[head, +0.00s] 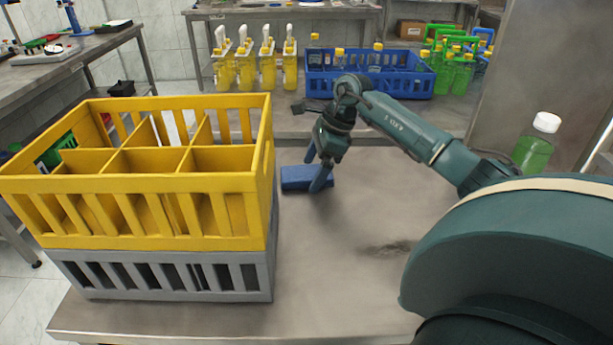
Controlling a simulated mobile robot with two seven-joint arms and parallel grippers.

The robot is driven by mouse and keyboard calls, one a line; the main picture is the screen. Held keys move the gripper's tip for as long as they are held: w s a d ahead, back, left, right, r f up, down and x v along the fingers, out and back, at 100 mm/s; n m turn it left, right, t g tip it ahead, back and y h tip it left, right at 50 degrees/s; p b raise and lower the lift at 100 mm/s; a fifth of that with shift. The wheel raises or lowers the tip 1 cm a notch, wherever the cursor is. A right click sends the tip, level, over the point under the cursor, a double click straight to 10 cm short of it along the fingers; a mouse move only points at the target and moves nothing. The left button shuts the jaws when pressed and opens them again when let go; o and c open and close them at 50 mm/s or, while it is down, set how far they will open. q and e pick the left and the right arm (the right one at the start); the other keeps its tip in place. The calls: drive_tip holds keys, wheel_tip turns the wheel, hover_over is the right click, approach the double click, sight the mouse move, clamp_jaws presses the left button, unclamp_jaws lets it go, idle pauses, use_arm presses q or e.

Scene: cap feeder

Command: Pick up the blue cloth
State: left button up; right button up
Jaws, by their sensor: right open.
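The blue cloth (296,178) is a small folded block lying on the metal table, just right of the stacked crates. My right gripper (316,172) is above the cloth's right part, pointing down, with its fingers apart. One finger overlaps the cloth's right end in the head view. I cannot tell whether it touches the cloth. The right arm reaches in from the right side. My left gripper is not in view.
A yellow divided crate (222,183) sits on a grey crate (160,295) at the left, close to the cloth. Behind stand yellow bottles (267,70), a blue crate (405,85) and green bottles (461,75). A green bottle with a white cap (533,153) is at the right. The table's front middle (335,270) is clear.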

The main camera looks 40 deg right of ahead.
sight(314, 171)
drive_tip(key=shift+f, duration=0.15)
drive_tip(key=c, duration=1.1)
drive_tip(key=shift+o, duration=0.2)
wheel_tip(314, 171, up, 10)
drive_tip(key=p, duration=0.1)
drive_tip(key=o, duration=0.5)
drive_tip(key=shift+c, duration=0.2)
drive_tip(key=c, duration=0.4)
